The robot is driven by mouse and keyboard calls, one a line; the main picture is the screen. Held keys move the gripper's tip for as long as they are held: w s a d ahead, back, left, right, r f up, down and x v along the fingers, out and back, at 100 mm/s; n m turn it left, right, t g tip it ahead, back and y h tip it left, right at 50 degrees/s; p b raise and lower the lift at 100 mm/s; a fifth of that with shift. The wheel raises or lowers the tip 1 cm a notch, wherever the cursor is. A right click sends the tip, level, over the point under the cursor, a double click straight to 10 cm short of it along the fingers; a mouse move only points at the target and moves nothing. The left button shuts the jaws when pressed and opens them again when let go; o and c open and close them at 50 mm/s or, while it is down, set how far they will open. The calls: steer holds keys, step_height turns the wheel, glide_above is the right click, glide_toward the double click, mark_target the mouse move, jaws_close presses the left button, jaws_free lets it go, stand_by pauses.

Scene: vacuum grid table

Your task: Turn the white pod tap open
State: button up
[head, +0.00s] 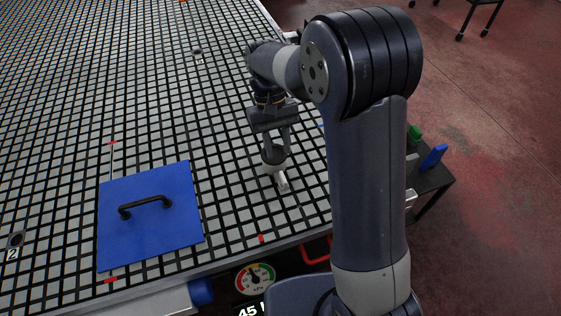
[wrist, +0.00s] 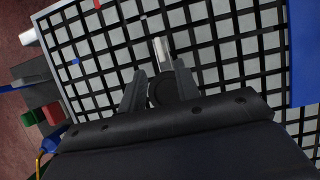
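The tap's white lever (head: 281,180) shows in the head view near the right edge of the grid table. It sticks out toward the front from a dark round body (head: 273,156). In the wrist view the lever (wrist: 161,52) points up and away from between the fingers. My gripper (head: 279,148) is above the tap, pointing down. In the wrist view the fingers of my gripper (wrist: 161,88) are apart, one on each side of the dark round part. Whether they touch it is hard to tell.
A blue plate (head: 150,235) with a black handle (head: 145,206) lies on the grid table (head: 60,130) to the left. A dial gauge (head: 255,279) is below the front edge. Green and blue items (head: 434,157) stand on a side cart at right.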

mark_target(283, 176)
steer(key=shift+v, duration=1.4)
steer(key=x, duration=1.1)
steer(key=shift+p, duration=0.3)
steer(key=shift+r, duration=0.1)
